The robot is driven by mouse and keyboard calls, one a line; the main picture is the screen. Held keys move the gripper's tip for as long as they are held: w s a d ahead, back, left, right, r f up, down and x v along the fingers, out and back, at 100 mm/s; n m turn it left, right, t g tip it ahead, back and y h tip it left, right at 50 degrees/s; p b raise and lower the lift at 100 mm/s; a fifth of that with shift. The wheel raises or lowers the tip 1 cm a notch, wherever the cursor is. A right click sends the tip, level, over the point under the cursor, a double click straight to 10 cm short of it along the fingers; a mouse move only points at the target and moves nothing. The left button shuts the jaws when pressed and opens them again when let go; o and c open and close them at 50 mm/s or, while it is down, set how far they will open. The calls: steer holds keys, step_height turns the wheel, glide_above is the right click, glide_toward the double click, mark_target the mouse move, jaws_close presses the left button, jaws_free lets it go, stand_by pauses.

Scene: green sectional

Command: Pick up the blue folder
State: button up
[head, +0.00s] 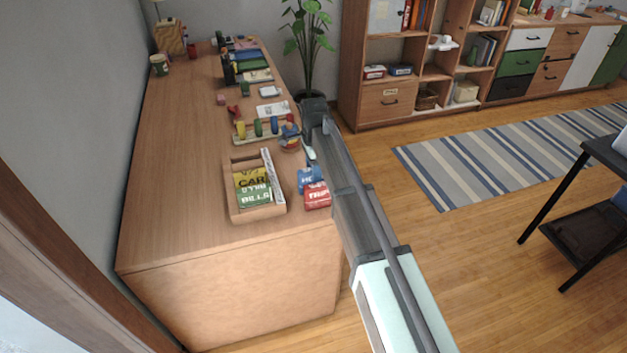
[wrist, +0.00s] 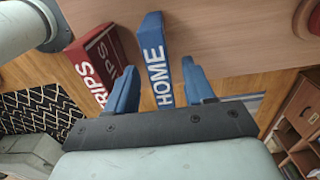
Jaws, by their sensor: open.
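The blue folder, marked HOME, stands at the desk's right edge in the head view (head: 309,177), just behind a red folder. In the wrist view the blue folder (wrist: 154,50) reaches down between the two blue fingers of my gripper (wrist: 159,68). The fingers are open, one on each side of it, with a visible gap on both sides. In the head view my arm hangs over the desk edge, and the fingertips cannot be made out there.
The red folder (head: 317,196), marked TRIPS, is close beside the blue one; it also shows in the wrist view (wrist: 97,62). A wooden tray (head: 243,214) with yellow and green folders stands to the left. The desk's left side is clear.

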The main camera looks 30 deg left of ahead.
steer(key=shift+f, duration=1.45)
steer(key=shift+c, duration=0.4)
jaws_close()
